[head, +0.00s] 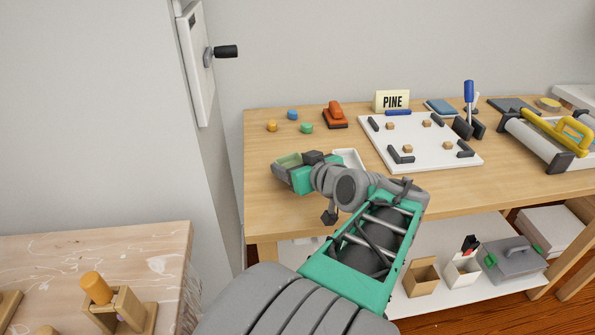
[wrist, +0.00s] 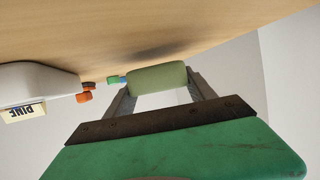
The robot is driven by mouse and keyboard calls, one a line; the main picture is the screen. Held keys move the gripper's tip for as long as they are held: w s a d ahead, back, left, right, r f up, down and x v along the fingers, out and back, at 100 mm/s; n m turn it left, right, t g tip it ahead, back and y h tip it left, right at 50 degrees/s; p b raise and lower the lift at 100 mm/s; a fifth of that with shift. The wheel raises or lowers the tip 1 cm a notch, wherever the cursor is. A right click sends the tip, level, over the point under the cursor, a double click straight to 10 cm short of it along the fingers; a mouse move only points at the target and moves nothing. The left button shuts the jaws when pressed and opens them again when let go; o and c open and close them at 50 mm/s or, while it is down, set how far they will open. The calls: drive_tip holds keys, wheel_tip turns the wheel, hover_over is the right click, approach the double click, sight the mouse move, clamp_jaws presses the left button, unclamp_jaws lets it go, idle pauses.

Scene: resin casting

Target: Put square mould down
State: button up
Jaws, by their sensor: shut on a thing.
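The square mould (wrist: 157,77) is an olive-green block, held between the two fingers of my gripper (wrist: 158,88) in the wrist view. In the head view, its pale green top (head: 288,160) shows at the far end of my gripper (head: 290,168), over the left part of the wooden table (head: 262,205). My gripper is shut on the mould. A soft shadow lies on the table close to the mould in the wrist view; I cannot tell whether it touches the wood. My gripper hides much of the mould in the head view.
A white tray (head: 348,157) is partly hidden behind my wrist. Yellow (head: 271,126), blue (head: 292,115) and green (head: 307,128) pieces and an orange-red tool (head: 335,116) stand behind. A white board (head: 425,155) lies right, before the PINE sign (head: 392,101). The table's front left is bare.

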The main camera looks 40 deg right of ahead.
drive_tip(key=shift+f, duration=0.75)
drive_tip(key=shift+f, duration=0.1)
drive_tip(key=shift+s+f+b, duration=0.15)
drive_tip(key=shift+f+b, duration=0.55)
drive_tip(key=shift+f, duration=0.1)
drive_tip(key=o, duration=1.4)
drive_tip(key=shift+a+f, duration=0.1)
drive_tip(key=shift+f, duration=0.15)
drive_tip(key=shift+r, duration=0.1)
drive_tip(key=shift+r+p, duration=0.3)
drive_tip(key=shift+p, duration=0.05)
drive_tip(key=p+v, duration=0.1)
drive_tip(key=v, duration=0.2)
drive_tip(key=r+p+v, duration=0.1)
drive_tip(key=v, duration=0.3)
drive_tip(key=p+v, duration=0.1)
drive_tip(key=v, duration=0.3)
drive_tip(key=shift+r, duration=0.3)
drive_tip(key=shift+s+r, duration=0.2)
drive_tip(key=shift+s, duration=0.15)
